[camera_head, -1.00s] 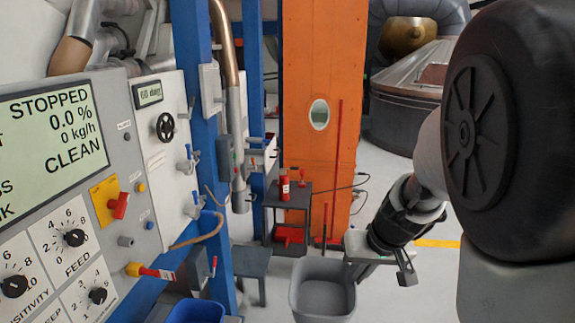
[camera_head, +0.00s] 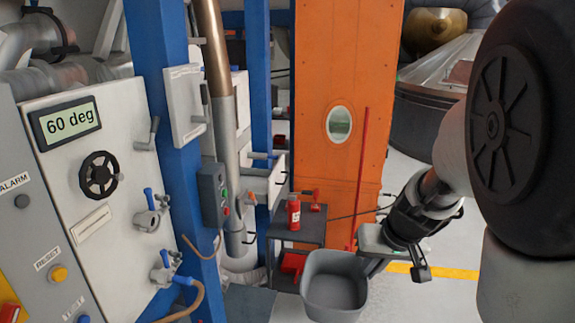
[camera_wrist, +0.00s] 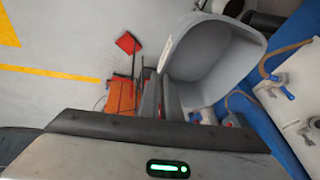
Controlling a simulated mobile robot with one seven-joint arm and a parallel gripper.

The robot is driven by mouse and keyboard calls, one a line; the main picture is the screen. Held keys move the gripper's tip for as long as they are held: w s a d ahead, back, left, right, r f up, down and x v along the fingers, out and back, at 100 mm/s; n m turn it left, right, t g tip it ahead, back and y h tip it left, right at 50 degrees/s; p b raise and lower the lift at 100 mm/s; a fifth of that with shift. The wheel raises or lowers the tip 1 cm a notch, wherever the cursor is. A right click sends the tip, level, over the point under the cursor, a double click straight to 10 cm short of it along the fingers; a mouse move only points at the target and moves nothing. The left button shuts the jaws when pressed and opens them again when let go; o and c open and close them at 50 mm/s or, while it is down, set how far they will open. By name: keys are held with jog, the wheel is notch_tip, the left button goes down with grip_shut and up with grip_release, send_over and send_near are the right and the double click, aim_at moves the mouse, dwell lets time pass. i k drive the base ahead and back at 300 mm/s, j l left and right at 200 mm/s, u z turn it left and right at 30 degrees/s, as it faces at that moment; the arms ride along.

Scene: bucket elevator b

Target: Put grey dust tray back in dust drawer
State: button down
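The grey dust tray (camera_head: 335,287) is an open, bin-like box, roughly upright, low in the middle of the head view. My gripper (camera_head: 370,262) is at its right side, shut on its wall or rim; the exact contact is partly hidden. In the wrist view the tray (camera_wrist: 212,62) fills the area just beyond my fingers (camera_wrist: 163,98). A white drawer-like box with a handle (camera_head: 266,184) is on the machine behind the blue posts, left of and beyond the tray. I cannot tell for sure that it is the dust drawer.
A dark cart (camera_head: 300,228) with a red extinguisher-like can (camera_head: 294,213) stands behind the tray. An orange column (camera_head: 343,60) rises beyond it. A blue post (camera_head: 165,110) and control panels (camera_head: 95,165) stand at left.

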aim_at(254, 188)
jog(key=i, duration=1.6)
